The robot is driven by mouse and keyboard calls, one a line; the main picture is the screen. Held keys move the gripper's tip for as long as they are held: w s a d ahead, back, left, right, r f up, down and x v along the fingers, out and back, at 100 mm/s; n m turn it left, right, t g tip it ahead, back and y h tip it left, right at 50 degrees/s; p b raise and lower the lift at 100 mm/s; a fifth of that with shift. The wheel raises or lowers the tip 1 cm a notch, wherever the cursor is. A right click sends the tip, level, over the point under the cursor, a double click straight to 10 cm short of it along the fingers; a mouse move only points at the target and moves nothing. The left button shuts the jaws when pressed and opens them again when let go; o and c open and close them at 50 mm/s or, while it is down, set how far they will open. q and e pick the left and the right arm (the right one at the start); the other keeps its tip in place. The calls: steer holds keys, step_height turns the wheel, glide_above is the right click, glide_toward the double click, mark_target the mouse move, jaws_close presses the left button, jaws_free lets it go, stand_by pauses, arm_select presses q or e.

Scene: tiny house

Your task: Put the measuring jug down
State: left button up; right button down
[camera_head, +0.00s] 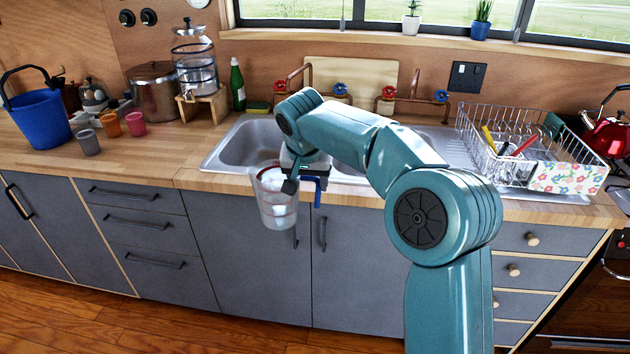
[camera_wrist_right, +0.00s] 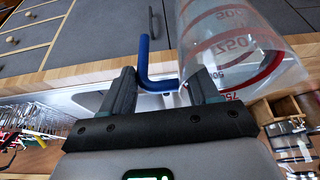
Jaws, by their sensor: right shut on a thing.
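The measuring jug (camera_head: 279,208) is clear plastic with red markings and a blue handle. In the head view it hangs in front of the counter's front edge by the sink, roughly upright and held in the air. My right gripper (camera_head: 291,180) is shut on it near its top, with the blue handle just to the right. In the right wrist view the jug (camera_wrist_right: 245,45) fills the upper right, and the blue handle (camera_wrist_right: 146,65) shows between the fingers of my gripper (camera_wrist_right: 165,85). The exact finger contact is hard to see. My left gripper is not in view.
The double sink (camera_head: 245,146) lies behind the jug. Left of it the wooden counter (camera_head: 170,160) has clear room. Cups (camera_head: 111,124), a blue bucket (camera_head: 40,120) and a drinks dispenser (camera_head: 196,70) stand further left. A full dish rack (camera_head: 515,145) stands right.

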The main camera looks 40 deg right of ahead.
arm_select(q)
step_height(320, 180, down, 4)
steer(key=b, duration=0.3)
steer(key=shift+b, duration=0.4)
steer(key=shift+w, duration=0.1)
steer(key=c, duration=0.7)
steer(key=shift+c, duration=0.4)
arm_select(e)
steer(key=s+a+f+n+t+y, duration=0.1)
steer(key=s+a+f+n, duration=0.2)
steer(key=a+f, duration=0.7)
steer(key=s+a+f+n+y, duration=0.2)
steer(key=a+f+n, duration=0.4)
steer(key=a+f, duration=0.4)
steer(key=s+a, duration=0.1)
steer(key=a, duration=0.1)
steer(key=shift+s+a+f+n+t, duration=0.2)
steer(key=shift+a+f+n+t, duration=0.1)
steer(key=shift+a+n+t, duration=0.1)
